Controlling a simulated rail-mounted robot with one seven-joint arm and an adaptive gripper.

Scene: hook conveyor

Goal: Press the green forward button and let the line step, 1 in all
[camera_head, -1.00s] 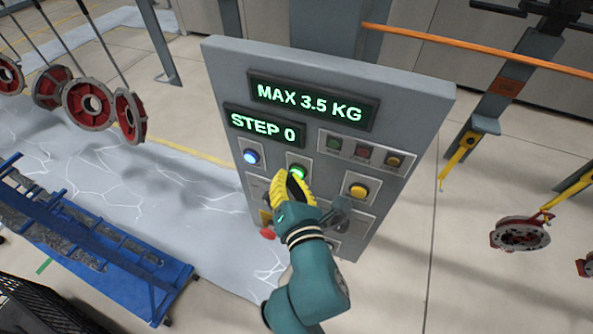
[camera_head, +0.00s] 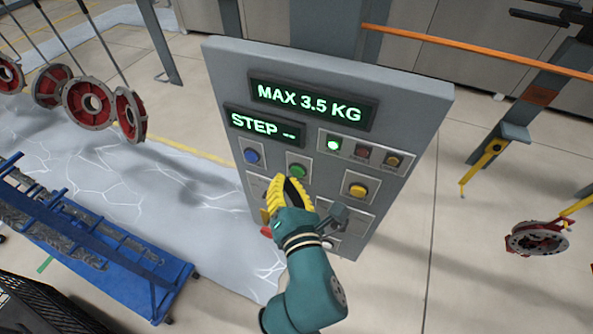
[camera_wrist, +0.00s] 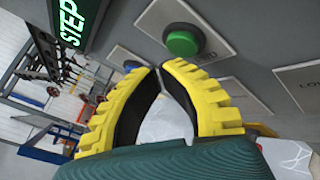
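The green forward button (camera_head: 297,171) is on the grey control panel (camera_head: 420,110), unlit in the head view. It also shows in the wrist view (camera_wrist: 183,43), just beyond the fingertips and uncovered. My gripper (camera_head: 283,184) has yellow ribbed fingers. In the wrist view its fingertips (camera_wrist: 160,68) meet with nothing between them, apart from the button. The panel's step display (camera_head: 264,126) reads "STEP --". A small green lamp (camera_head: 334,145) at the panel's upper right is lit. My gripper hides part of the lower panel.
A blue button (camera_head: 252,156) and a yellow button (camera_head: 357,190) flank the green one. A red knob (camera_head: 266,231) shows below my gripper. Red wheel-like parts (camera_head: 88,103) hang at the left. A blue rack (camera_head: 110,255) stands lower left. Another hanging disc (camera_head: 537,238) is at the right.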

